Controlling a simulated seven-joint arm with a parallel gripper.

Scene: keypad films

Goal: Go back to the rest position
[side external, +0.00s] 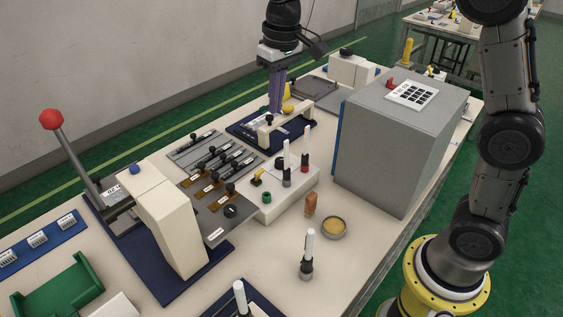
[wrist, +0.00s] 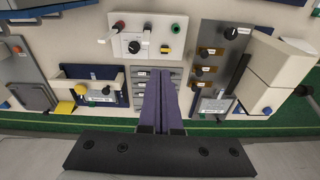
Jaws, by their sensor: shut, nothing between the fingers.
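My gripper (side external: 275,110) hangs from the arm at the back of the bench in the side view, pointing down. Its two purple fingers are together, and they also show in the wrist view (wrist: 158,80), with nothing between them. In the side view the fingers are in front of the back edge, near a blue-based fixture (side external: 250,136) with a light handle. I cannot tell how high the tips are above it. In the wrist view the fingers cover part of a grey slotted plate (wrist: 140,92).
A large grey box (side external: 385,145) bears a white keypad (side external: 412,95) at right. A lever press with a red ball (side external: 51,119) stands at left. Between them are a knob panel (side external: 210,165) and a white switch box (side external: 285,195). A small round dish (side external: 334,228) sits in front.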

